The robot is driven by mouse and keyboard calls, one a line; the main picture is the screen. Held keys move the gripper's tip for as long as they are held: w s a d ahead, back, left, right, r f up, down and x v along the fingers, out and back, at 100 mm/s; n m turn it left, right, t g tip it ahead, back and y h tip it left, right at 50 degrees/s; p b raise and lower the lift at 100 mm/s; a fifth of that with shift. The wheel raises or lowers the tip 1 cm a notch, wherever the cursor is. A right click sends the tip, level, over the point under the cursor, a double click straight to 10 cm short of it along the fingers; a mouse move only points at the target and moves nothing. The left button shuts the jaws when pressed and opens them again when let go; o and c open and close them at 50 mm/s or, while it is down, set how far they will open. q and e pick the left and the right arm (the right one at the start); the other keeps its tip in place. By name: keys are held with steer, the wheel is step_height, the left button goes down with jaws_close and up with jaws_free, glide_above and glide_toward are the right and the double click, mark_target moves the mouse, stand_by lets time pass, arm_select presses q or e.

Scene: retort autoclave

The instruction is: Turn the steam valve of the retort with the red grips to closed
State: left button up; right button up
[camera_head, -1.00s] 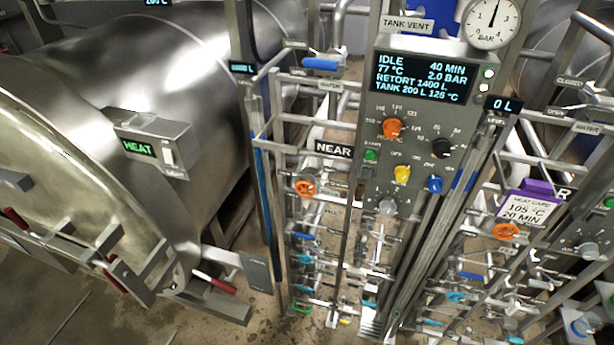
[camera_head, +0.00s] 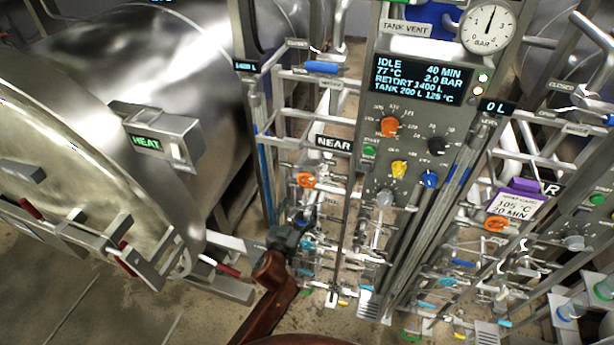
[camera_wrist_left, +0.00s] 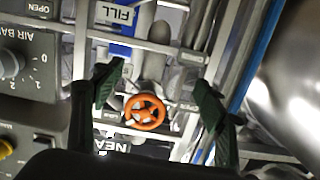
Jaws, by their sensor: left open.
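The retort (camera_head: 75,110) with red grips fills the left of the head view; its red grips (camera_head: 228,271) show along the door. An orange handwheel (camera_head: 305,180) sits on the pipework by the NEAR label. In the left wrist view an orange handwheel (camera_wrist_left: 145,112) shows between my spread fingers, apart from both. My left gripper (camera_head: 298,222) is open and empty, just below the wheel in the head view; its dark green fingertips show in the wrist view (camera_wrist_left: 160,80). Which valve carries a steam label cannot be read. My right gripper is out of view.
A control panel (camera_head: 410,150) with knobs and a display stands right of the wheel. A second orange handwheel (camera_head: 495,223) is farther right, under a purple-clipped card (camera_head: 516,203). A blue lever (camera_head: 320,67) sits above. Pipes and small valves crowd the rack.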

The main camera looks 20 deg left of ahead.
arm_select(q)
steer(key=t, duration=0.1)
glide_toward(306, 182)
steer(key=w, duration=0.4)
steer(key=shift+w+f, duration=0.1)
steer(key=shift+w, duration=0.05)
steer(key=w+p, duration=0.1)
steer(key=w, duration=0.5)
steer(key=shift+f, duration=0.1)
steer(key=shift+w+d, duration=0.1)
steer(key=shift+w, duration=0.55)
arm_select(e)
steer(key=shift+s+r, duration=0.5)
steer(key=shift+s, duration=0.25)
arm_select(q)
steer(key=shift+c, duration=0.4)
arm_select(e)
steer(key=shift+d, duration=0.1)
arm_select(q)
steer(key=c, duration=1.1)
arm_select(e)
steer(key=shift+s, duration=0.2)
